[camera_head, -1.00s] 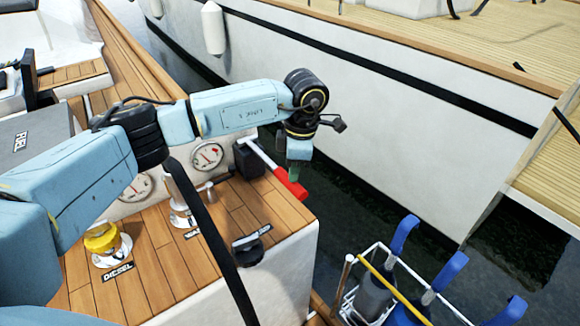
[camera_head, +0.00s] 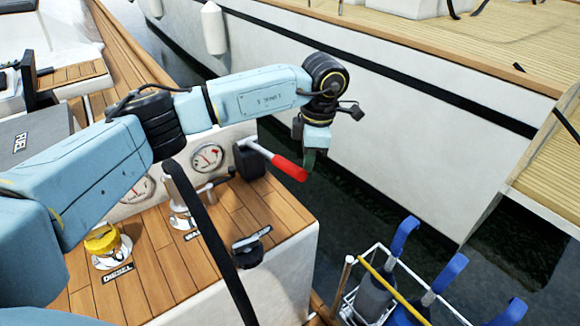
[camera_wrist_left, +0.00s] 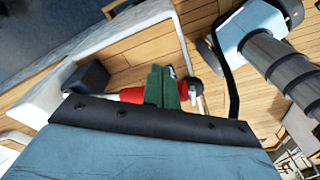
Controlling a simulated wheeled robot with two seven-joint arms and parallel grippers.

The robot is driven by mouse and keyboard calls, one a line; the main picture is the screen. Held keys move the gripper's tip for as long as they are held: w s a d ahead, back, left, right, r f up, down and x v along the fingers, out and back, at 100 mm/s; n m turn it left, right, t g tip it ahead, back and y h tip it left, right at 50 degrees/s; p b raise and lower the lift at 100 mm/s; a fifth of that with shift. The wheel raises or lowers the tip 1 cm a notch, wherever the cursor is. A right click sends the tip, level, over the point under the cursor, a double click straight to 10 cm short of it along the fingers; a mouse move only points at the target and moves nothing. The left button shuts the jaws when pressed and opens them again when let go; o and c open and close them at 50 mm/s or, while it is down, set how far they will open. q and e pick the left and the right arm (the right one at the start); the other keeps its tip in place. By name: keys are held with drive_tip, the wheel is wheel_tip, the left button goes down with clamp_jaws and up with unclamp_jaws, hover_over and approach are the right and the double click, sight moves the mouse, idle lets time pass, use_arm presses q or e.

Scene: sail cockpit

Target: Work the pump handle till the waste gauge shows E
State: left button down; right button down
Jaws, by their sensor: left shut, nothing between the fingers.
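The pump handle has a red grip (camera_head: 289,168) on a pale rod that comes out of a black pump body (camera_head: 249,160) at the corner of the cockpit box. My left gripper (camera_head: 309,160) is shut and empty, its green fingertips beside the end of the red grip. In the left wrist view the green fingers (camera_wrist_left: 162,88) lie across the red grip (camera_wrist_left: 131,96); I cannot tell whether they touch it. Two round gauges, a right one (camera_head: 207,158) and a left one (camera_head: 138,190), are on the box face. Their letters are too small to read. My right gripper is not in view.
On the wooden top are a yellow-capped diesel filler (camera_head: 102,238), a metal filler (camera_head: 181,215) and a black fitting (camera_head: 248,250). A white rack (camera_head: 372,300) with blue-handled tools stands at lower right. Another hull (camera_head: 400,120) lies across the water.

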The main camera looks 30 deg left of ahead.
use_arm(q)
wheel_tip(320, 180, up, 11)
drive_tip(key=d+p, duration=0.1)
drive_tip(key=shift+w, duration=0.2)
idle(0.8)
